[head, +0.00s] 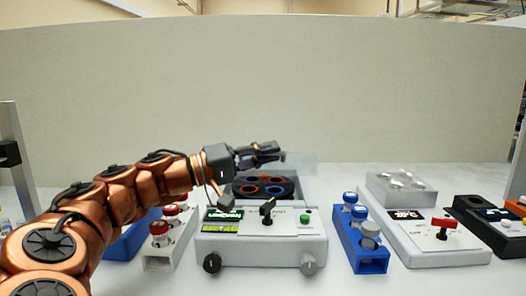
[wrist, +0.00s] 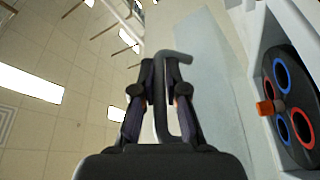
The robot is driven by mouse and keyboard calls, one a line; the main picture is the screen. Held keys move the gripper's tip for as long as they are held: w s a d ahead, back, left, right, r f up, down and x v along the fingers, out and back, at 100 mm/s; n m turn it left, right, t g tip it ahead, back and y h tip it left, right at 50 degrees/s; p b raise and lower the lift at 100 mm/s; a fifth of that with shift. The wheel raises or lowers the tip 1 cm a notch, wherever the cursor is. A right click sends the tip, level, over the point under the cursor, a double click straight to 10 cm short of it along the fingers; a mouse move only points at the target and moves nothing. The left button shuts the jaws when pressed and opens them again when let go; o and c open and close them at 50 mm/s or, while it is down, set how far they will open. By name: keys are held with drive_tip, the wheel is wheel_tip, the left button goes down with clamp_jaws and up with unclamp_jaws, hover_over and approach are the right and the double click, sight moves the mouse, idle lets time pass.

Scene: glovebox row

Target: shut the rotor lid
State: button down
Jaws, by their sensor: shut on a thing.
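The rotor lid (head: 302,162) is a pale see-through panel standing raised behind the rotor, so it is open. It also shows in the wrist view as a grey-green sheet (wrist: 205,85). My gripper (head: 276,150) is at the lid, above the rotor. In the wrist view my gripper (wrist: 165,75) has its fingers closed on a dark grey bent bar, the lid handle (wrist: 183,110). The dark rotor (head: 264,187), with blue and orange-red ringed holes, sits uncovered in the white centrifuge (head: 270,250). It shows at the right of the wrist view (wrist: 292,110).
A white rack with red-capped tubes (head: 160,250) stands left of the centrifuge. A blue rack (head: 360,255) with several capped tubes stands right of it. Farther right are a white device with a red knob (head: 440,250) and a black box (head: 490,222). A plain wall is behind.

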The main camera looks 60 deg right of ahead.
drive_tip(key=c, duration=1.5)
unclamp_jaws()
drive_tip(key=v, duration=1.2)
drive_tip(key=shift+f, duration=0.1)
